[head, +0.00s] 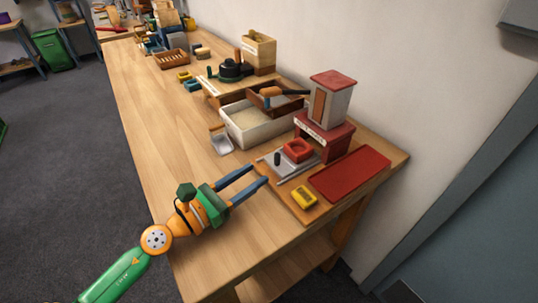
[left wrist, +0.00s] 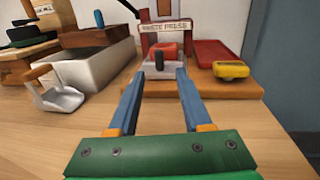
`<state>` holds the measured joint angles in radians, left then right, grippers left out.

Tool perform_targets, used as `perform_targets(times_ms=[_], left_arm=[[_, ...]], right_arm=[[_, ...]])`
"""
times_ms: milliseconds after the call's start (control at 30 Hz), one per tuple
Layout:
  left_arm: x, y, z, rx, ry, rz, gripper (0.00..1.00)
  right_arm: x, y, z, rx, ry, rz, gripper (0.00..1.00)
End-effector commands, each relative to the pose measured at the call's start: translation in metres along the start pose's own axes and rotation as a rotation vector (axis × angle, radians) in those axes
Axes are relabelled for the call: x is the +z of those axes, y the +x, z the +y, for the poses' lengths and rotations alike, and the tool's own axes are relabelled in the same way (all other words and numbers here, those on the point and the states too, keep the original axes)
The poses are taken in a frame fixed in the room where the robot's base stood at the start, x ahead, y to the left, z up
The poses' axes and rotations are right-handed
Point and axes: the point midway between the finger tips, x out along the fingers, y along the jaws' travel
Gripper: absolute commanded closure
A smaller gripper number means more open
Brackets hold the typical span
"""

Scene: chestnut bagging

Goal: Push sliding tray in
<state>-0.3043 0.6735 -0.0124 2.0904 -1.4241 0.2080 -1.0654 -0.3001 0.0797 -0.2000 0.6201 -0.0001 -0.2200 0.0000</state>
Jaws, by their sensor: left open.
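The sliding tray (head: 271,168) is a pale grey plate sticking out from under the red press stand (head: 325,138). A dark upright knob (head: 277,159) stands near its front end, and a red square mould (head: 298,150) sits behind the knob. My left gripper (head: 258,174) is open and empty, just in front of the tray and pointing at it. In the left wrist view, the knob (left wrist: 159,60) shows between and beyond the two blue fingers, apart from them as far as I can tell. My right gripper is out of view.
A yellow block (head: 304,197) and a red mat (head: 350,173) lie on the board right of the tray. A white bin (head: 243,137) and a metal scoop (head: 222,144) stand to the left. The near left table surface (head: 165,160) is clear.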

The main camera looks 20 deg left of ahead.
Motion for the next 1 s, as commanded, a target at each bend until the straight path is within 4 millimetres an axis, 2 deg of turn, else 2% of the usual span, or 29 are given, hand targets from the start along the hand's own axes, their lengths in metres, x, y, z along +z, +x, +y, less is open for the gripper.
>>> perform_targets(times_ms=[67,200,400,500,833,867,1000], left_arm=[[0.0,0.003,0.002,0.007,-0.002,0.006,0.51],[0.002,0.024,0.001,0.004,-0.001,0.003,0.51],[-0.001,0.055,0.001,0.004,0.0,0.003,0.51],[-0.002,0.065,0.001,0.004,0.001,0.004,0.51],[-0.003,0.07,0.001,0.003,0.002,0.005,0.51],[-0.003,0.07,0.001,0.003,0.002,0.005,0.56],[-0.003,0.07,0.001,0.003,0.002,0.005,0.94]], right_arm=[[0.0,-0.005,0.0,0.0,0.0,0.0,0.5],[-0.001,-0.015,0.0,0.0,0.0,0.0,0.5],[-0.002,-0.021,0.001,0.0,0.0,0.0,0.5],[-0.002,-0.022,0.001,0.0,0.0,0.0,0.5],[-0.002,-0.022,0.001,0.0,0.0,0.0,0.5],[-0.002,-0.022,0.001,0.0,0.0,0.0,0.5],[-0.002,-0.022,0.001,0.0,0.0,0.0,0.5]])
